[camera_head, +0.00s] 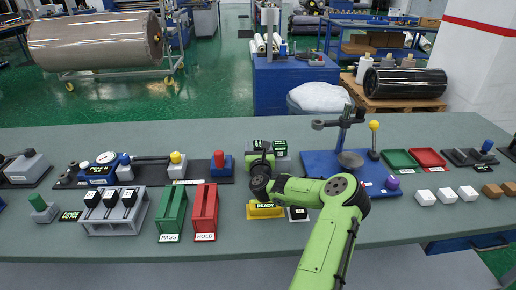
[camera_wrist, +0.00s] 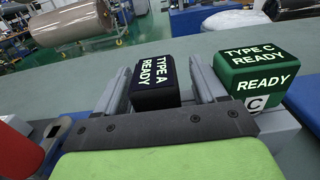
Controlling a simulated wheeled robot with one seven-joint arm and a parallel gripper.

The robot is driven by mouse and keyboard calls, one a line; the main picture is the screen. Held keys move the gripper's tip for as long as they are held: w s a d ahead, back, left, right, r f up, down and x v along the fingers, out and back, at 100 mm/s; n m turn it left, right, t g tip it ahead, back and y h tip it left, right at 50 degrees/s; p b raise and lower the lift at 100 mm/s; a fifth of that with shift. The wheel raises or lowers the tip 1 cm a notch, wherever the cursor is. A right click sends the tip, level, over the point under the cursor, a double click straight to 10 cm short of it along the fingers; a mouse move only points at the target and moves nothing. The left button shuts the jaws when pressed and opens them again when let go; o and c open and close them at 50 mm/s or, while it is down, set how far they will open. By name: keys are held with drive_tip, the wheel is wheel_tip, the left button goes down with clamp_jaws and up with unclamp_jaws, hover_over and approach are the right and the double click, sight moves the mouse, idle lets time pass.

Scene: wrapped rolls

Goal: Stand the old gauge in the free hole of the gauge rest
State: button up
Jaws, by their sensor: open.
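My gripper (camera_wrist: 158,78) is open in the wrist view, with a black block marked TYPE A READY (camera_wrist: 153,84) showing between its fingers. I cannot tell whether the fingers touch it. A green block marked TYPE C READY (camera_wrist: 250,70) stands just right of the fingers. In the head view my gripper (camera_head: 262,182) points down near the table's middle, its fingertips hidden. No object is clearly marked as the old gauge. A grey rack (camera_head: 112,226) with several black-topped pieces stands at left, and a round dial (camera_head: 106,157) sits behind it; I cannot tell which is the gauge rest.
A green PASS tray (camera_head: 172,215) and a red HOLD tray (camera_head: 205,212) lie left of my arm. A yellow READY block (camera_head: 265,210) is close under my gripper. A blue stand (camera_head: 322,165) with a post is to the right. Table front centre-left is clear.

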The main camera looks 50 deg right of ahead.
drive_tip(key=b+v, duration=0.6)
drive_tip(key=v, duration=0.9)
drive_tip(key=shift+s+f, duration=0.15)
drive_tip(key=shift+s+a+r, duration=0.15)
drive_tip(key=shift+a+r, duration=0.05)
drive_tip(key=shift+a, duration=0.05)
